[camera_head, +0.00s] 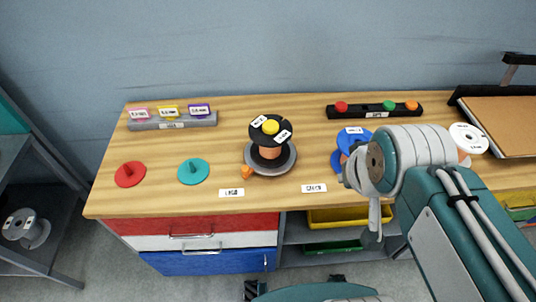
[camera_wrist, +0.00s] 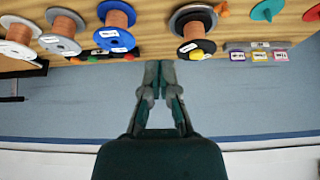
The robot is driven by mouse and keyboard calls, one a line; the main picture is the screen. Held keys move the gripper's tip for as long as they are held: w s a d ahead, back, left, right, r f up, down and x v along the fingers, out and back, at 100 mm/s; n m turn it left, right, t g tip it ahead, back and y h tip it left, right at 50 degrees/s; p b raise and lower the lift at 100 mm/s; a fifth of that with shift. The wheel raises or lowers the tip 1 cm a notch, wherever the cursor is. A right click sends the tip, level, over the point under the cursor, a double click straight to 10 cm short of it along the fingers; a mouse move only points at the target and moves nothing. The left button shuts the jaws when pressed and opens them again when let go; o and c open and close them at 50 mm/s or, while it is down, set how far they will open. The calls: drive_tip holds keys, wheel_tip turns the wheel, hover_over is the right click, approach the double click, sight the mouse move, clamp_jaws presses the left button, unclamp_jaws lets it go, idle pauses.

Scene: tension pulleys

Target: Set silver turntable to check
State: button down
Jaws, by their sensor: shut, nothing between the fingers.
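The silver turntable (camera_head: 286,163) is a grey disc on the wooden table, left of my arm. A spool with black flanges and an orange core stands upright on it, with a yellow knob (camera_head: 270,127) on top. The turntable's orange pointer (camera_head: 247,172) points to the front left, toward the left white label (camera_head: 231,193). The right white label (camera_head: 314,188), which seems to read CHECK, lies at the front right of the disc. In the wrist view, my gripper (camera_wrist: 158,68) is shut and empty, apart from the black spool (camera_wrist: 196,44).
A blue spool (camera_head: 350,139) stands right of the turntable, partly behind my arm. Red (camera_head: 130,174) and teal (camera_head: 193,172) discs with pegs lie at left. A black bar with coloured buttons (camera_head: 374,110) sits at the back.

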drive_tip(key=c, duration=0.7)
unclamp_jaws()
drive_tip(key=shift+w, duration=0.15)
drive_tip(key=shift+o, duration=1.4)
drive_tip(key=w+a+g, duration=0.1)
drive_tip(key=w+a, duration=0.2)
drive_tip(key=w, duration=0.3)
drive_tip(key=shift+w+a+f+g, duration=0.2)
drive_tip(key=shift+w+g, duration=0.1)
drive_tip(key=shift+w, duration=0.1)
drive_tip(key=g, duration=0.4)
hover_over(245, 168)
wheel_tip(245, 168, down, 15)
wheel_tip(245, 168, down, 10)
drive_tip(key=shift+w+f, duration=0.1)
drive_tip(key=shift+f, duration=0.15)
clamp_jaws()
